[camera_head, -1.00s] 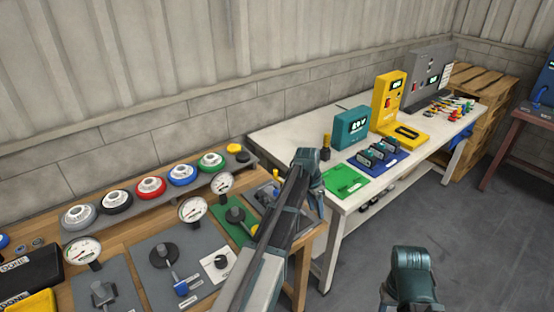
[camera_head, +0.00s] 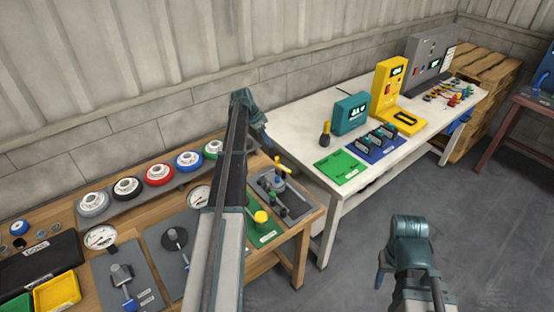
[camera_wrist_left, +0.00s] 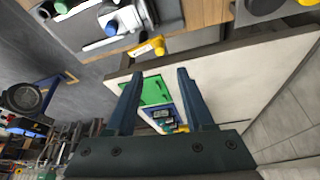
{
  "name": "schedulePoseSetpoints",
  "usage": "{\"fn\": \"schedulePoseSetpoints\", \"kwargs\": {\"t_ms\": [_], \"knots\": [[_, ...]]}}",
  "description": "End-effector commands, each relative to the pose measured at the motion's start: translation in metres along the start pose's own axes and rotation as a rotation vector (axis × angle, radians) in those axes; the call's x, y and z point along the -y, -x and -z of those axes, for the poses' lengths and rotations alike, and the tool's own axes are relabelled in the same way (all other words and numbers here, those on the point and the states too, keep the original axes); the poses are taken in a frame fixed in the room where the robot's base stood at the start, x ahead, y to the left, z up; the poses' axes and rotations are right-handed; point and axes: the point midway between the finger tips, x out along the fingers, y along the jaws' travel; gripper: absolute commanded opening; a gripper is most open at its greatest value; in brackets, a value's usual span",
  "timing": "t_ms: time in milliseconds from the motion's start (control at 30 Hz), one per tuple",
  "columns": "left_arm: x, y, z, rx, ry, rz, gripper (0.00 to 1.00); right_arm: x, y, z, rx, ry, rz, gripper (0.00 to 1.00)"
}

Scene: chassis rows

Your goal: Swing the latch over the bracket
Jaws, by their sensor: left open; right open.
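On the right end of the wooden bench is a grey fixture plate (camera_head: 297,207) with a lever, which looks like the latch (camera_head: 282,165), ending in a yellow grip and standing tilted up. A blue part sits at its foot. I cannot clearly make out the bracket. In the left wrist view the yellow grip (camera_wrist_left: 150,47) shows beyond the fingertips, beside the plate (camera_wrist_left: 85,28). My left gripper (camera_head: 256,125) is raised above and behind the fixture, apart from it; its fingers (camera_wrist_left: 157,76) are open and empty. My right gripper (camera_head: 408,280) is low at the right, over the floor.
My left arm hides part of the wooden bench. A white table (camera_head: 300,138) with green mat (camera_head: 338,167), teal box (camera_head: 351,113) and yellow device (camera_head: 388,85) stands right. Floor between is clear.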

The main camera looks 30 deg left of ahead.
Motion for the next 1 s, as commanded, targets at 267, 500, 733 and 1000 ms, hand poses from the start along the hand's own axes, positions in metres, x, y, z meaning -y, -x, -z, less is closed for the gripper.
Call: {"fn": "schedulePoseSetpoints", "kwargs": {"t_ms": [267, 500, 733, 1000], "knots": [[0.000, -0.041, -0.002, 0.001, -0.001, 0.000, 0.53, 0.004, -0.038, 0.002, 0.000, -0.001, 0.000, 0.50], [0.000, -0.077, -0.002, 0.001, -0.001, 0.000, 0.53, 0.007, -0.071, 0.004, 0.000, -0.002, 0.000, 0.50], [0.000, -0.110, -0.002, 0.001, 0.000, 0.001, 0.53, 0.010, -0.102, 0.006, 0.000, -0.002, 0.000, 0.50], [0.000, -0.128, 0.000, 0.001, -0.001, 0.000, 0.53, 0.011, -0.117, 0.007, 0.000, -0.001, 0.000, 0.50]]}}
